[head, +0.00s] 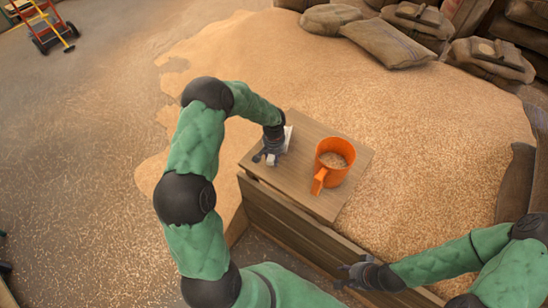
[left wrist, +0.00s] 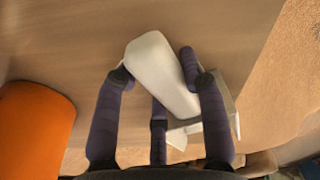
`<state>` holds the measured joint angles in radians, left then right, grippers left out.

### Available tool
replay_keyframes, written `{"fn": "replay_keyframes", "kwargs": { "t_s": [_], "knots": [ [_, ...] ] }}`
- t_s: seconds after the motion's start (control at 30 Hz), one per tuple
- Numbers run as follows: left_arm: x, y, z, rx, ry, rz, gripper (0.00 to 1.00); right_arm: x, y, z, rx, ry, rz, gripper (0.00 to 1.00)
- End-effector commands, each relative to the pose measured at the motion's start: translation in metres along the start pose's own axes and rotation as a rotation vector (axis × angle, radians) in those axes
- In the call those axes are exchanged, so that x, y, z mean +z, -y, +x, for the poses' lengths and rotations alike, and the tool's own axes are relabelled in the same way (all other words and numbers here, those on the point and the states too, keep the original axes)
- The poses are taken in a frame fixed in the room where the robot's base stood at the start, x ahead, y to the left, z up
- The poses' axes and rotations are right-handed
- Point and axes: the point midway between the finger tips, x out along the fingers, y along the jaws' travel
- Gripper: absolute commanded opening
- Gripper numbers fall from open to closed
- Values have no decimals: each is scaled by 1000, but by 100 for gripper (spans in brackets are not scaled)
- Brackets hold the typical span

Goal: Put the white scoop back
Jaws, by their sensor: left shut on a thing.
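The white scoop (left wrist: 158,72) lies between the fingers of my left gripper (left wrist: 172,88) in the left wrist view, over the wooden board. A pale block-like part (left wrist: 205,125) of it or beside it shows behind the fingers. In the head view only a white sliver of the scoop (head: 288,136) shows beside my left gripper (head: 264,156), at the board's left end. The left gripper is shut on the scoop. I cannot tell whether the scoop touches the board. My right gripper (head: 350,275) is empty near the crate's front edge, its fingers apart.
An orange scoop (head: 332,165) holding grain stands on the wooden board (head: 318,205), right of my left gripper; it also shows in the left wrist view (left wrist: 35,125). Grain (head: 430,150) spreads behind and right. Sacks (head: 388,43) lie at the back. A red hand truck (head: 45,27) stands far left.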

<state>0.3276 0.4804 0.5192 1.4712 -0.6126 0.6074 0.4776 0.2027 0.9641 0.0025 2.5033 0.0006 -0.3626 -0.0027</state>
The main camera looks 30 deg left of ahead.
Motion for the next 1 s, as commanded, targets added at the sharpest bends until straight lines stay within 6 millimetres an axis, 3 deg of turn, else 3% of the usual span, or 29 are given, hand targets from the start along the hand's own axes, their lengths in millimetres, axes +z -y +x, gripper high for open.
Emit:
{"fn": "replay_keyframes", "kwargs": {
  "t_s": [0.2,0.23,0.3,0.73,1.0],
  "knots": [
    [0,0,2,0,-1,0,0,0,-1,2,0,0,0,40],
    [0,0,2,0,0,1,44,0,-1,2,0,0,0,40],
    [0,0,2,0,0,1,64,0,0,2,0,0,0,40],
    [0,0,-2,0,0,1,65,0,1,-2,0,0,0,40],
    [-1,0,-48,0,-4,1,65,0,5,-15,0,0,0,40]
  ]
}}
